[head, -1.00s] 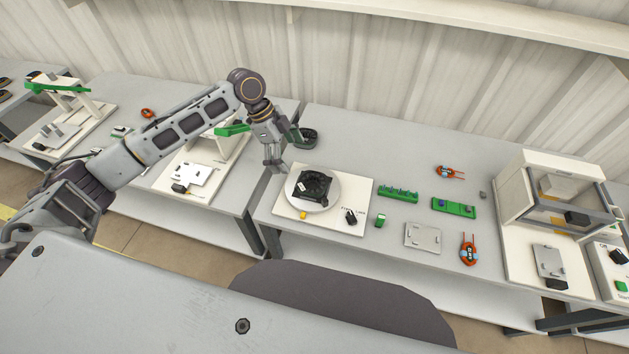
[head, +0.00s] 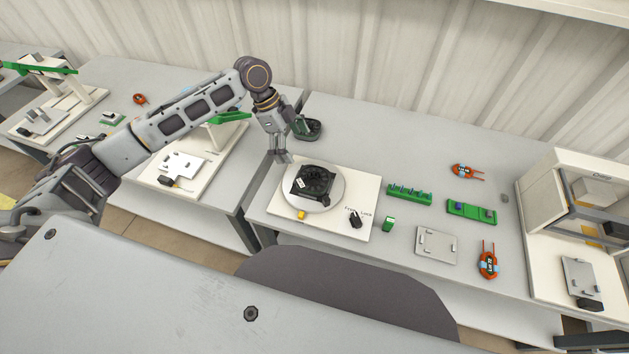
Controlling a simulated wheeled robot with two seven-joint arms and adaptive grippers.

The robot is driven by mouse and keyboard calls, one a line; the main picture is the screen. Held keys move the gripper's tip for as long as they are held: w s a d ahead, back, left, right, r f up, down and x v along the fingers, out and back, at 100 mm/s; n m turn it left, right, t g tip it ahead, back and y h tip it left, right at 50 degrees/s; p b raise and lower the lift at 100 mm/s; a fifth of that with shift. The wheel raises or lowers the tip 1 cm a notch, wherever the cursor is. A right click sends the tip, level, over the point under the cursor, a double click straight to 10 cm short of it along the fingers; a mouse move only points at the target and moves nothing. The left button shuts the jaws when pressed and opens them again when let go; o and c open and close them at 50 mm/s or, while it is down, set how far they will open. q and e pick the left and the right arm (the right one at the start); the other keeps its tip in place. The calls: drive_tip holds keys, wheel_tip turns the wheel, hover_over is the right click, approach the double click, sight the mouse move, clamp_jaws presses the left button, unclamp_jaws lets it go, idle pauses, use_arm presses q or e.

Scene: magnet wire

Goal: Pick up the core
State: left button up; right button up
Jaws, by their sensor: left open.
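I cannot tell for certain which object is the core. A small orange ring (head: 139,99) lies on the left table. A dark, round, hollow object (head: 309,129) stands at the back left of the middle table, partly behind my left wrist. A square black fan-like part (head: 312,183) sits on a round grey plate (head: 333,203) on a white base. My left gripper (head: 281,158) points down, open and empty, just behind and left of the round plate, in front of the dark hollow object. My right gripper is not in view.
A white frame (head: 565,200) stands at the right. The back middle of the table is clear.

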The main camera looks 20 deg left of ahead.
use_arm(q)
approach(312, 176)
drive_tip(key=shift+s+d+f, duration=0.25)
drive_tip(key=shift+s+d, duration=0.15)
drive_tip(key=shift+s, duration=0.05)
drive_tip(key=shift+s+d+f, duration=0.25)
drive_tip(key=shift+s+d, duration=0.1)
drive_tip(key=shift+s, duration=0.15)
drive_tip(key=shift+d+f, duration=0.2)
drive_tip(key=shift+f, duration=0.3)
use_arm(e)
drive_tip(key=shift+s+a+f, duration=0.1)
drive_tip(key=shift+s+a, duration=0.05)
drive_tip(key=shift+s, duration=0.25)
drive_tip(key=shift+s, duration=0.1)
use_arm(q)
drive_tip(key=shift+f, duration=0.1)
drive_tip(key=shift+d+f, duration=0.15)
drive_tip(key=shift+x, duration=2.35)
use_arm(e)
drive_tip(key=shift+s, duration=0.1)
